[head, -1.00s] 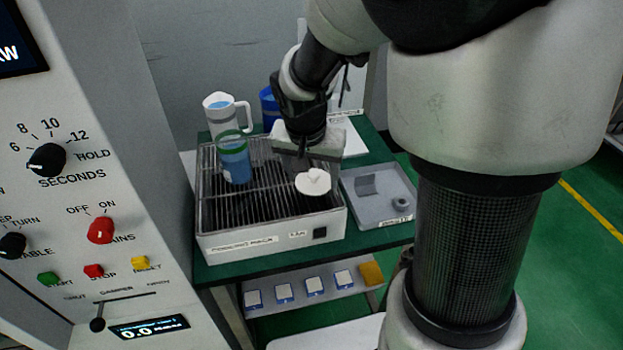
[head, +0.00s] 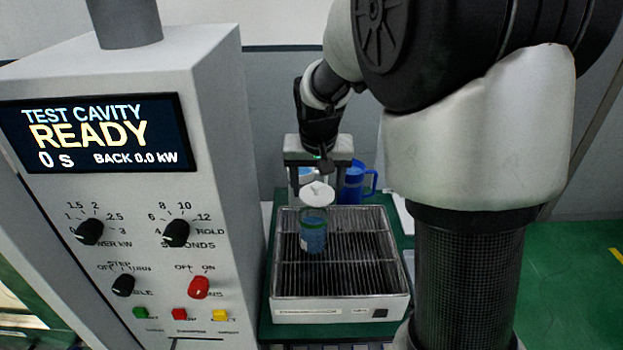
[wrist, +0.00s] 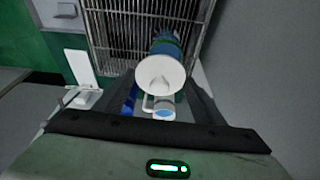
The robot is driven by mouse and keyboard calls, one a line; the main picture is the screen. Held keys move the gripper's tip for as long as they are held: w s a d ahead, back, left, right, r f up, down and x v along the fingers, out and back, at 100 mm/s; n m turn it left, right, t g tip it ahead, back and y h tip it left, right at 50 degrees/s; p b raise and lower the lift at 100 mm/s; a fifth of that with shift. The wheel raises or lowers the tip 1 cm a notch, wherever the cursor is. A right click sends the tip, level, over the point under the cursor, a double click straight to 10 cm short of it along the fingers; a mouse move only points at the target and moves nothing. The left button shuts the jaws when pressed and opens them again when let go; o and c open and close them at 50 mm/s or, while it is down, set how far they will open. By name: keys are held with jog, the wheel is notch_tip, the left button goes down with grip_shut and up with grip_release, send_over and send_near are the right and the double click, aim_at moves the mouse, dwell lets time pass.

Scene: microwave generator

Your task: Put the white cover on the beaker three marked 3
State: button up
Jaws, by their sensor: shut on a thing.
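The white cover (head: 318,195), a round disc with a knob, is at the beaker's top in the head view. The beaker (head: 313,236) holds blue liquid, has a green rim band and stands on the wire rack. No number is legible on it. My gripper (head: 320,172) is shut on the cover. In the wrist view the cover (wrist: 160,72) lies between my dark fingers (wrist: 160,88) and overlaps the beaker (wrist: 166,44). I cannot tell whether the cover touches the rim.
The rack (head: 375,270) is otherwise largely bare. A blue jug (head: 353,183) stands behind it. A white jug (wrist: 163,110) with blue liquid shows below the cover in the wrist view. The tall control cabinet (head: 215,90) stands close on the left.

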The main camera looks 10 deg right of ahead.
aim_at(313, 196)
jog(key=shift+w+a+r, duration=0.1)
jog(key=shift+w+a, duration=0.3)
jog(key=shift+s+d+f+b, duration=0.1)
jog(key=shift+f+b, duration=0.4)
jog(key=shift+f, duration=0.2)
jog(key=shift+f+b, duration=1.4)
jog(key=shift+f, duration=0.55)
jog(key=shift+f+b, duration=0.5)
jog(key=shift+f, duration=0.1)
jog(key=o, duration=1.5)
jog(key=shift+o, duration=0.2)
jog(key=shift+r, duration=0.15)
jog(key=shift+r+p, duration=2.45)
jog(key=shift+r, duration=1)
